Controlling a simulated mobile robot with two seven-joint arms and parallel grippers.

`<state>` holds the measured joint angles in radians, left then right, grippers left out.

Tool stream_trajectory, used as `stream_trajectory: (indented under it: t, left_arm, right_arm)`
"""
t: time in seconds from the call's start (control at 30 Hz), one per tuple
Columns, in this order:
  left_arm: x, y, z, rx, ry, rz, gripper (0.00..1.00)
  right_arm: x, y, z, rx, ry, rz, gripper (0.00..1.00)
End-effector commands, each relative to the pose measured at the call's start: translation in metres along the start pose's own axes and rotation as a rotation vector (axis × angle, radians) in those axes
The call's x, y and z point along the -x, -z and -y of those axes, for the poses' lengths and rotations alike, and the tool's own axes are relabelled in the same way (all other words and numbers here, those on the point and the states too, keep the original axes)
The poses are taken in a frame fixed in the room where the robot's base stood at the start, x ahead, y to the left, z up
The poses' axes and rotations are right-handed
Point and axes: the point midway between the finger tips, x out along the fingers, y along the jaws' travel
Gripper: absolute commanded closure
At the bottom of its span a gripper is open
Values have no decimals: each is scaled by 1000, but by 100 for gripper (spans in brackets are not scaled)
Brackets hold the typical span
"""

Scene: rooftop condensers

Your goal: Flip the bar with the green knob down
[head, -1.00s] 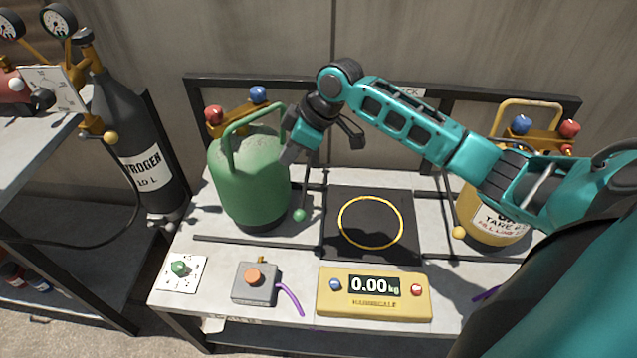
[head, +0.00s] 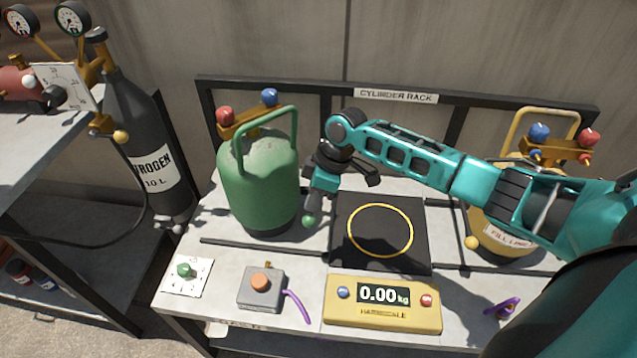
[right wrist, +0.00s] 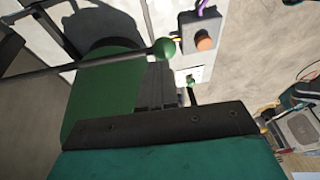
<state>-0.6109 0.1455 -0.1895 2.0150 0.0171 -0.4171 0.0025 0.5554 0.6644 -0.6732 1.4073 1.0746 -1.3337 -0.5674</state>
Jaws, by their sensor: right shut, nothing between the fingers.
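The green knob (head: 309,221) is at the end of a thin dark bar, just right of the green cylinder (head: 258,185). My right gripper (head: 311,203) is shut and empty, pointing down close above the knob and hiding most of the bar in the head view. I cannot tell there whether it touches. In the right wrist view the bar (right wrist: 110,60) runs from the left edge to the green knob (right wrist: 165,48), across the green cylinder (right wrist: 95,105). The gripper fingers (right wrist: 154,88) show below the knob, apparently apart from it. My left gripper is out of view.
A black scale plate with a yellow ring (head: 380,229) lies right of the knob, its display (head: 383,303) in front. A yellow-knobbed bar (head: 471,243) stands by the yellow cylinder (head: 490,225). A grey button box (head: 260,288) and a green-knobbed white plate (head: 185,274) are at front left.

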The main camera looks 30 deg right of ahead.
Motion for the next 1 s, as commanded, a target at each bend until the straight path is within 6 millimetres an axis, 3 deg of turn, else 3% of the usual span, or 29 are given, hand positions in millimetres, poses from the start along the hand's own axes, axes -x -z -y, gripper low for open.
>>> stream_trajectory:
  t: [0.13,0.57,0.8,1.0]
  left_arm:
    - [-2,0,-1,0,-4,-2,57]
    - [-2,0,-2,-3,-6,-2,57]
    - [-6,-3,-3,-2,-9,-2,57]
    - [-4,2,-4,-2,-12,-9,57]
  right_arm:
    - [-12,-3,2,1,0,0,100]
    - [-16,-4,3,0,0,0,100]
    - [-45,-14,6,-2,3,1,100]
    - [-49,-15,7,1,1,2,100]
